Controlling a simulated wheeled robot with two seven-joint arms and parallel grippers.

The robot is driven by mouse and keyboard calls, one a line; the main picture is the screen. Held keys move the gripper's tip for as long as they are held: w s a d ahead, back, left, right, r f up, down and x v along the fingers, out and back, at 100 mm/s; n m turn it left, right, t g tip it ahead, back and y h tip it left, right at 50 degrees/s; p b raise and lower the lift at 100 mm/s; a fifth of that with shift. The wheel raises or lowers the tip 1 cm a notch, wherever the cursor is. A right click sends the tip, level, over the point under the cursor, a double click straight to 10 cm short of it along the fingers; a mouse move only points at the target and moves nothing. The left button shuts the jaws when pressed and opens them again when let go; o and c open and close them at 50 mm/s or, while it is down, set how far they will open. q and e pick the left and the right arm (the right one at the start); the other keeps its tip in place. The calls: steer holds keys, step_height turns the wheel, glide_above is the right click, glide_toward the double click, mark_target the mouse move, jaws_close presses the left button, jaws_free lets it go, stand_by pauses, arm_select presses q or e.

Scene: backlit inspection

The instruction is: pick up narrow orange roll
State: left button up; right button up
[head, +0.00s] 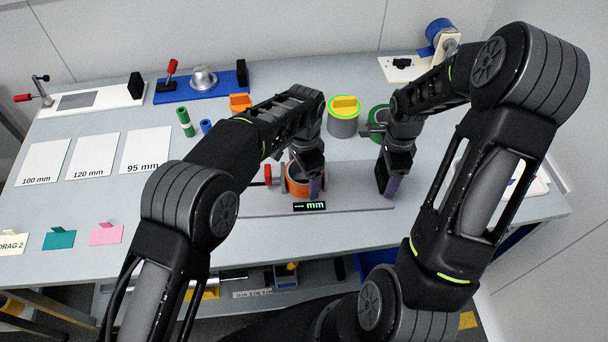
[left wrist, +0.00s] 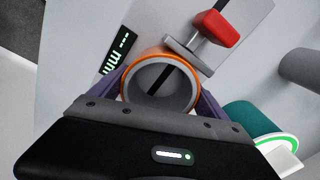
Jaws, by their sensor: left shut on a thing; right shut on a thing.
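The narrow orange roll (head: 294,186) is on or just above the grey gauge plate (head: 352,201), beside a red-handled clamp (head: 267,174). My left gripper (head: 308,184) is shut on it. In the left wrist view, the purple fingers flank the roll (left wrist: 139,88), whose grey core faces the camera with a dark slot across it. My right gripper (head: 391,186) is shut on a black block (head: 382,177) at the right end of the gauge plate. Its fingertips are partly hidden. I cannot tell whether the roll touches the plate.
A display reading "--- mm" (head: 309,206) sits at the plate's front. Blue (head: 200,90) and white (head: 95,98) fixtures are at the back left. White length cards (head: 146,149) lie left.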

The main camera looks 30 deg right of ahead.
steer(key=shift+s+f, duration=0.1)
arm_select(q)
step_height(320, 180, up, 10)
stand_by(0.4)
arm_select(e)
steer(key=o, duration=2.1)
step_height(320, 180, up, 12)
steer(key=shift+r, duration=0.1)
arm_select(q)
steer(key=shift+s, duration=0.1)
